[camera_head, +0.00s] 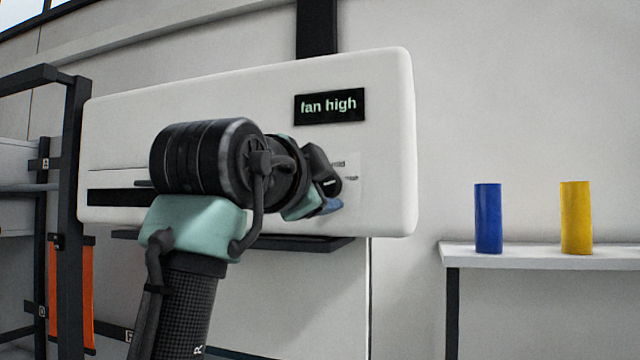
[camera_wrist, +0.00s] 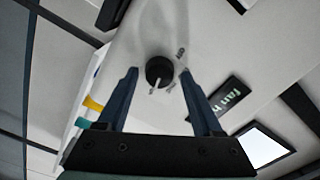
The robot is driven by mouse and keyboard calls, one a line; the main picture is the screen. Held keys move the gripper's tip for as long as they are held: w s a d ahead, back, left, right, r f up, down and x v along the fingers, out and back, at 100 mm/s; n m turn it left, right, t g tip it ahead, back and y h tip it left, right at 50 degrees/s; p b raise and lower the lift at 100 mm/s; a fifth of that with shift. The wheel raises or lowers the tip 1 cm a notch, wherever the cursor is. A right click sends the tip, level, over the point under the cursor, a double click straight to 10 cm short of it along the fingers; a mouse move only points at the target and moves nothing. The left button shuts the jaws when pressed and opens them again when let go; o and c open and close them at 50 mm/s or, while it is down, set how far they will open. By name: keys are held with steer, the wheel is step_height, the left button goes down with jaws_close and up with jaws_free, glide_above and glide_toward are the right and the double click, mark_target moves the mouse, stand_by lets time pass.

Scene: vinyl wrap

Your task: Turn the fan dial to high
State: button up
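The white fan unit (camera_head: 390,150) hangs on the wall. Its black display (camera_head: 329,106) reads "fan high"; part of the display also shows in the wrist view (camera_wrist: 231,94). The round black dial (camera_wrist: 158,71) with a light pointer is on the unit's face in the wrist view. In the head view my wrist hides it. My gripper (camera_wrist: 158,74) is open, with one finger on each side of the dial in the picture. A gap shows between each finger and the dial. I cannot tell how far the fingertips are from the unit's face.
A white shelf (camera_head: 545,262) on the right bears a blue cylinder (camera_head: 488,218) and a yellow cylinder (camera_head: 576,218). A dark metal frame (camera_head: 70,200) with an orange panel (camera_head: 70,290) stands at the left. The wall between unit and shelf is bare.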

steer(key=shift+o, duration=0.3)
steer(key=shift+s+a+f+b, duration=0.1)
steer(key=shift+s+a+b, duration=0.05)
steer(key=shift+s+b, duration=0.15)
steer(key=b+v, duration=0.5)
steer(key=v, duration=0.7)
steer(key=shift+s+b, duration=0.2)
steer(key=shift+b, duration=0.1)
step_height(320, 180, down, 5)
steer(key=d+n+t, duration=0.3)
steer(key=n+t, duration=0.2)
steer(key=n, duration=0.2)
steer(key=s+f+n+t+y, duration=0.2)
steer(key=s+n, duration=0.2)
steer(key=s, duration=0.1)
steer(key=s+d+f+n+t+y, duration=0.1)
steer(key=s+f+n+t+y, duration=0.1)
steer(key=s, duration=0.4)
steer(key=n+t+y, duration=0.1)
steer(key=n, duration=0.1)
steer(key=shift+d+f+n+y, duration=0.15)
steer(key=shift+f+n+y, duration=0.15)
steer(key=shift+n, duration=0.1)
